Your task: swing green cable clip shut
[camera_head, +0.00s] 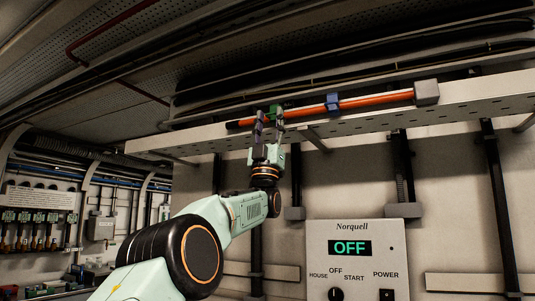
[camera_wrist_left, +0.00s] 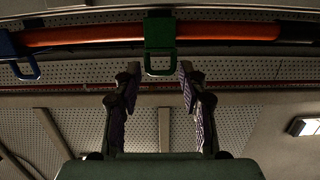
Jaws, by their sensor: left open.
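The green cable clip (camera_head: 277,112) sits around the orange cable (camera_head: 375,100) under the overhead tray. In the left wrist view the green clip (camera_wrist_left: 160,32) crosses the cable (camera_wrist_left: 95,35), and its square loop hangs below the cable. Whether the loop is latched I cannot tell. My left gripper (camera_head: 266,118) is raised just at the clip. In the left wrist view its two fingers (camera_wrist_left: 160,70) are spread, one on each side of the loop's lower end, with visible gaps and nothing held. My right gripper is in neither view.
A blue clip (camera_head: 332,103) sits further along the cable and also shows in the left wrist view (camera_wrist_left: 22,58). A grey block (camera_head: 426,92) is at the cable's right end. The perforated tray (camera_head: 480,95) runs above. A Norquell control panel (camera_head: 358,262) reading OFF is below.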

